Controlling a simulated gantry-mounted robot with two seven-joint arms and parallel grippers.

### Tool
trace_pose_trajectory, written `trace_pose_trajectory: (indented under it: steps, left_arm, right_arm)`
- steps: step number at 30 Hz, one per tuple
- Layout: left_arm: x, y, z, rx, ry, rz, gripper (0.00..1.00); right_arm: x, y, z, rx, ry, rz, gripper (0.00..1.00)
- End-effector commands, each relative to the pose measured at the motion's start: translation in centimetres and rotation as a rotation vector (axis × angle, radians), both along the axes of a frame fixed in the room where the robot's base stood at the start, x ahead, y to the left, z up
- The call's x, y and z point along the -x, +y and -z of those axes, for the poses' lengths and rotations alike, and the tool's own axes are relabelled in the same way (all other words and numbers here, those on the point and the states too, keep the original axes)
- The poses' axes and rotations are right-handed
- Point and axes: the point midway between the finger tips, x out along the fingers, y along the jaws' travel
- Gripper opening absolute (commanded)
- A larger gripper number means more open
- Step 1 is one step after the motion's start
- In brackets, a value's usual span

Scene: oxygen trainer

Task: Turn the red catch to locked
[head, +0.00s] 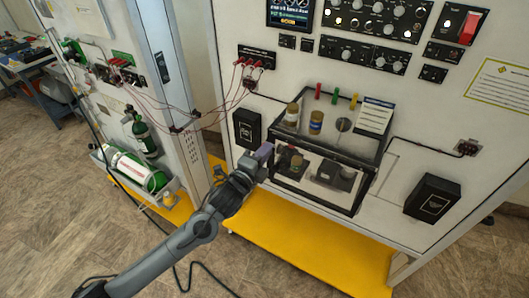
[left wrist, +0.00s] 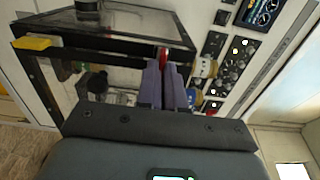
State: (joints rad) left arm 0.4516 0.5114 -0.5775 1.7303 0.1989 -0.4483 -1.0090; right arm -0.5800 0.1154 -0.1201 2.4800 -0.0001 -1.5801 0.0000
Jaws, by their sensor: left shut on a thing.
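The red catch (left wrist: 162,57) shows in the left wrist view as a small red piece between the tips of my left gripper's purple fingers (left wrist: 161,82). The fingers are closed on it at the edge of a dark-framed clear box. In the head view my left gripper (head: 265,153) is at the left front edge of this box (head: 325,205), and the catch is hidden there. I cannot tell the catch's exact angle. My right gripper is not in view.
Canisters (head: 316,122) and red, green and yellow upright pieces (head: 334,97) are at the box's top. Black boxes (head: 247,128) (head: 432,198) flank it on the white panel. A yellow platform (head: 300,255) lies below.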

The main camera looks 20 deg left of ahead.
Motion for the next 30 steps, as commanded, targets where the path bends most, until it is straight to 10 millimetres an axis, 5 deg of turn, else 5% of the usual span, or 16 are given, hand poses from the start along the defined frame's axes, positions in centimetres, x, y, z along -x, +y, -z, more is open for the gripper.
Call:
trace_pose_trajectory:
  steps: [7,20,30]
  left_arm:
    - [0.0,0.0,0.1,0.0,0.002,0.0,0.33]
    - [0.9,0.2,0.2,0.001,0.0,0.0,0.33]
    - [6.1,1.1,0.3,-0.001,0.002,0.001,0.33]
  right_arm:
    - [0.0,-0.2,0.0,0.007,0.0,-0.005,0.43]
    - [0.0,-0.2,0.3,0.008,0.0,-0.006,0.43]
    - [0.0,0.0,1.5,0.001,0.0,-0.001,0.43]
